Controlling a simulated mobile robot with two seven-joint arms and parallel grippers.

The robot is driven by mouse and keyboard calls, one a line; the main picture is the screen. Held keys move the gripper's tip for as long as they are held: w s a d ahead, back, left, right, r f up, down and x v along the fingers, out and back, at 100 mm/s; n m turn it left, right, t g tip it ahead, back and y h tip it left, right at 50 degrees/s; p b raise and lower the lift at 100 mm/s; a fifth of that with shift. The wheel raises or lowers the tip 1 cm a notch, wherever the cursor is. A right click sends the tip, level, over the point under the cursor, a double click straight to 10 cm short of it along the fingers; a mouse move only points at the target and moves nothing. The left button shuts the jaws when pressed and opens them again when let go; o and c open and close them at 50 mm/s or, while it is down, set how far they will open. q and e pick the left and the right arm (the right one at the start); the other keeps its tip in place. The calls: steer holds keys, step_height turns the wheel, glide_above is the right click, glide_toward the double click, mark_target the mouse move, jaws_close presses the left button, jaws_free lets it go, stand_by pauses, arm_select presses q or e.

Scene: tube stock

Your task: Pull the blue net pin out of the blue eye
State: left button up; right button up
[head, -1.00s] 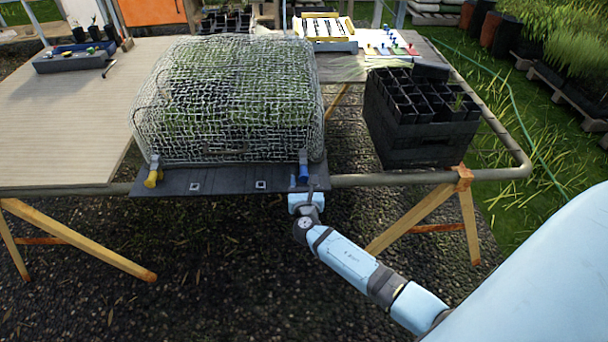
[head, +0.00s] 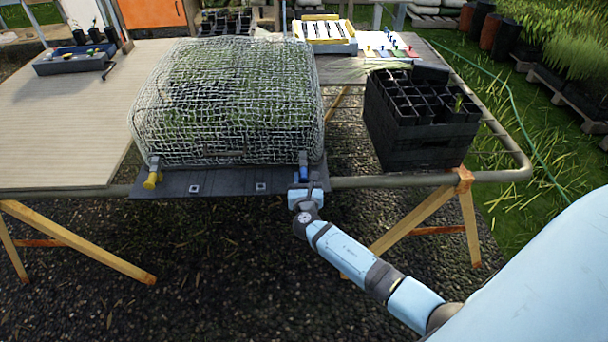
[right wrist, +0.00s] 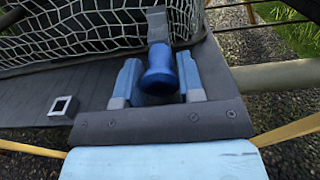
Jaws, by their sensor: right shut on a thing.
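The blue net pin (head: 304,172) is at the front right corner of the net-covered tray, its head pointing toward me. The right wrist view shows its round blue head (right wrist: 159,70) below a grey upright piece, the blue eye (right wrist: 157,25), which the pin still appears to meet. My right gripper (right wrist: 158,80) is shut on the pin, one pale blue finger on each side of the head. In the head view my right gripper (head: 304,184) is at the tray's front edge. The pin's shaft is hidden. My left gripper is not in view.
White netting (head: 225,100) covers green plants on the dark tray (head: 225,184). A yellow pin (head: 152,180) sits at the front left corner. Square metal fittings (head: 261,188) are on the front flap. A black crate of pots (head: 425,135) stands at right. A rail (head: 400,180) runs along the front.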

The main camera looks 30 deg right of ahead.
steer(key=shift+s+a, duration=0.1)
steer(key=shift+p+v, duration=0.4)
steer(key=shift+v, duration=0.65)
steer(key=shift+p+v, duration=0.4)
steer(key=shift+v, duration=1.05)
steer(key=shift+p+v, duration=0.45)
steer(key=shift+v, duration=1.65)
